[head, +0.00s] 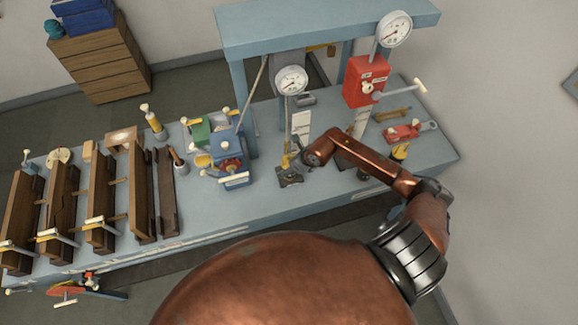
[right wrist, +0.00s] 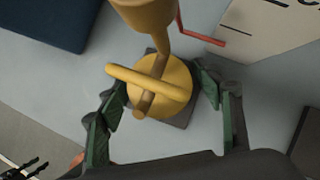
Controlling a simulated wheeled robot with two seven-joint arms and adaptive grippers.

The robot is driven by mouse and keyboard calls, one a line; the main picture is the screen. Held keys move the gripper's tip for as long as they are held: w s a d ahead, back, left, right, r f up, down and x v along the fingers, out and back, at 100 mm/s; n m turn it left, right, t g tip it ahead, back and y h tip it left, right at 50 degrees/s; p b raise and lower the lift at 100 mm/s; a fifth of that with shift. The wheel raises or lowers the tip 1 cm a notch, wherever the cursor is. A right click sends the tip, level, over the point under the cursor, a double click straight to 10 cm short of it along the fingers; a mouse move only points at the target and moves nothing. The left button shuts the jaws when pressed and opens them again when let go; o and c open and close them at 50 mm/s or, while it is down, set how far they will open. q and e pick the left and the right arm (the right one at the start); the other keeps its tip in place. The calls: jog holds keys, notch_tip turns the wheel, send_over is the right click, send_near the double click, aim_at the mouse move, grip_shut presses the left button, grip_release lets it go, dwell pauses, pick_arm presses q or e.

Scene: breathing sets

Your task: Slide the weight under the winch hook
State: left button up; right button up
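The yellow weight (right wrist: 175,95) shows in the right wrist view as a round disc with a ring on top, over a dark square plate (right wrist: 182,118). The yellow-brown winch hook (right wrist: 143,14) comes down from the top, and its curved end crosses the ring. I cannot tell whether it passes through. My right gripper (right wrist: 161,84) has its green fingers apart, one on each side of the weight, with small gaps. In the head view the gripper (head: 302,152) is low by the plate (head: 290,179), mostly small and partly hidden. My left gripper does not show clearly.
The blue gantry (head: 240,95) and a dial gauge (head: 291,80) stand behind. A blue winch-like device (head: 229,160) is left of the gripper. A red box with a crank (head: 366,82) is to the right. The bench front (head: 240,215) is clear.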

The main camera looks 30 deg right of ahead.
jog(key=shift+s+d+f, duration=0.1)
jog(key=shift+s+f, duration=0.1)
jog(key=shift+f, duration=0.05)
jog(key=v, duration=1.2)
jog(key=shift+w+r, duration=0.15)
jog(key=shift+r, duration=0.05)
